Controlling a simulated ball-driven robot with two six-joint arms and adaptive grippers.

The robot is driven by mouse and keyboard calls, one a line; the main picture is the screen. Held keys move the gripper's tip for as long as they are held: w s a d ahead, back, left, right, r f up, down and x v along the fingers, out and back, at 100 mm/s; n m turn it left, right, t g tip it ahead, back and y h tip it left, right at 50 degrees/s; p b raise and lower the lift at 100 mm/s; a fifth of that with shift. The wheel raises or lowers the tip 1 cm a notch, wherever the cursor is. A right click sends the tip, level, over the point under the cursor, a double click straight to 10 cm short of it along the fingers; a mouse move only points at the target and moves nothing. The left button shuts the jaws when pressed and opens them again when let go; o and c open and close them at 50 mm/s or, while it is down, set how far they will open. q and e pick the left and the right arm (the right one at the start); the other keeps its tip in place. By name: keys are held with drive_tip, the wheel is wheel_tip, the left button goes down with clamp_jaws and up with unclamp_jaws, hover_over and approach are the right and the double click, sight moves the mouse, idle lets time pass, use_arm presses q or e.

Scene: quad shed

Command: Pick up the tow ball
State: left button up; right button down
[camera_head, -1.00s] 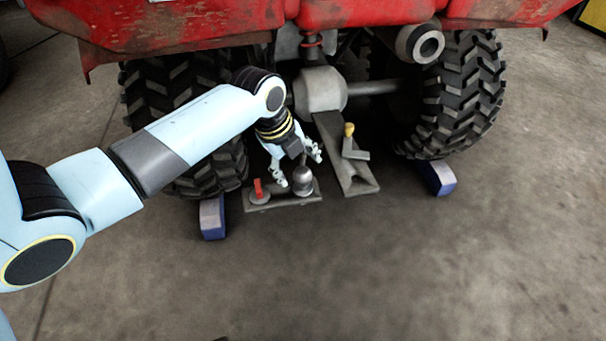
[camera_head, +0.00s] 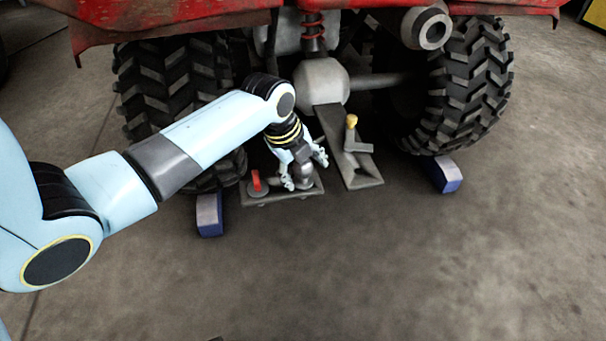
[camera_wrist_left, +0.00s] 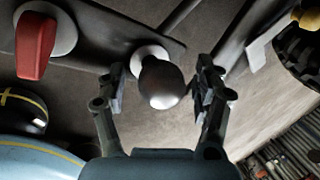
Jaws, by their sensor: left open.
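The tow ball (camera_head: 304,178) is a dark grey metal ball on a small grey plate (camera_head: 284,198) under the back of the red vehicle. It also shows in the left wrist view (camera_wrist_left: 161,84), with a pale collar at its base. My left gripper (camera_head: 305,182) is open, its fingers at either side of the ball. In the wrist view the left gripper (camera_wrist_left: 165,88) has the ball between its fingertips, with gaps on both sides. The fingers partly hide the ball in the head view. My right gripper is not in view.
A red switch handle (camera_head: 256,181) stands on the same plate, left of the ball. A grey hitch bar with a yellow-topped lever (camera_head: 351,122) is to the right. Big tyres (camera_head: 465,90) and blue chocks (camera_head: 210,214) flank the spot. The front floor is clear.

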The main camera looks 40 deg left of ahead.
use_arm(q)
clamp_jaws()
idle(0.3)
drive_tip(key=shift+w+r, duration=0.1)
drive_tip(key=shift+r, duration=0.1)
